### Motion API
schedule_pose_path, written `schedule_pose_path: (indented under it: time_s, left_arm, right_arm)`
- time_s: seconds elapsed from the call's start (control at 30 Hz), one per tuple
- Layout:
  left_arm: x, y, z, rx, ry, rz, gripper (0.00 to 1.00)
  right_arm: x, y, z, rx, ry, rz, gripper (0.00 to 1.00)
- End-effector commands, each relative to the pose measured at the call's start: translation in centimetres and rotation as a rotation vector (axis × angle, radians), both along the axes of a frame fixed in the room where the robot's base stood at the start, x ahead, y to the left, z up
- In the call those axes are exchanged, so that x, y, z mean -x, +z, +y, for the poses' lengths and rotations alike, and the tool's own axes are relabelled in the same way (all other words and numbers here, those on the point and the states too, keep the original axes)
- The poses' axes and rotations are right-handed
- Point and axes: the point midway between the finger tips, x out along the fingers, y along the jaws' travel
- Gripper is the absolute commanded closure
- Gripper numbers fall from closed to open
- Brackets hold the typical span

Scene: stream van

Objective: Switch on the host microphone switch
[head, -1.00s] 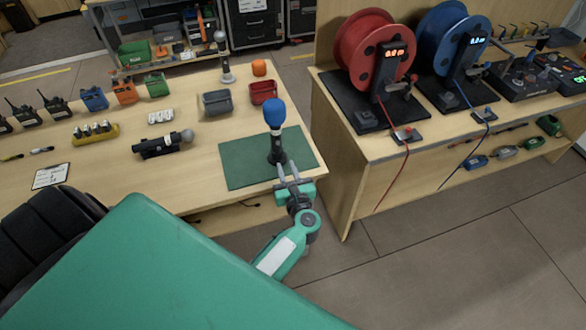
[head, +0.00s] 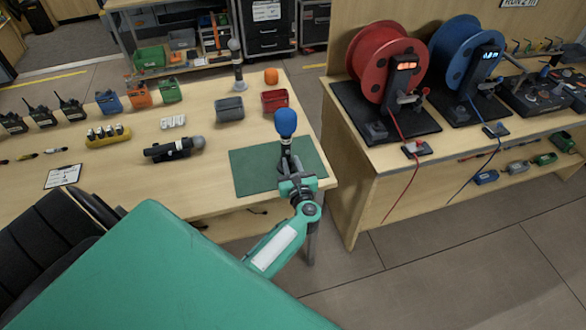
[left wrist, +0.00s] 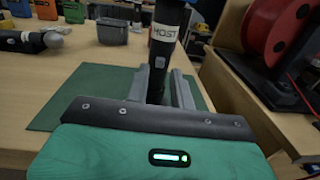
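The host microphone (head: 285,122), with a blue foam top and a dark body, stands upright on the green mat (head: 250,177) near the table's right end. In the left wrist view its dark handle (left wrist: 165,47) carries a white "HOST" label, with a small grey switch (left wrist: 160,63) below the label. My left gripper (head: 291,172) is at the lower part of the microphone. In the left wrist view its two grey fingers (left wrist: 162,88) are apart, one on each side of the handle, with a gap at the right. The microphone's base is hidden. My right gripper is not in view.
A second microphone lies as a black piece (head: 174,149) left of the mat. A grey bin (head: 230,108) and a red bin (head: 274,101) stand behind the mat. The side bench holds a red reel (head: 385,58) and a blue reel (head: 466,55).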

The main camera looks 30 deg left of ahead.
Motion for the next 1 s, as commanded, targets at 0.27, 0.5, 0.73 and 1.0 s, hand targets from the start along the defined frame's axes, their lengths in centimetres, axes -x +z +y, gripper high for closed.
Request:
schedule_pose_path:
  time_s: [0.27,0.5,0.73,1.0]
  left_arm:
    - [-1.1,-0.2,1.2,0.000,0.001,-0.001,0.76]
    - [-1.7,-0.1,1.8,-0.001,0.001,-0.001,0.76]
    - [-1.8,-0.1,1.9,0.000,0.001,0.000,0.76]
    - [-1.8,0.0,1.9,0.000,0.001,0.000,0.96]
  right_arm:
    - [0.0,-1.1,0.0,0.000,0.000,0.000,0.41]
    - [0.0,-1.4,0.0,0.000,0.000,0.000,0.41]
    - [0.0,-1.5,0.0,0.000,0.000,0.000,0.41]
    - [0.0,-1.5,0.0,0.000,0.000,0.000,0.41]
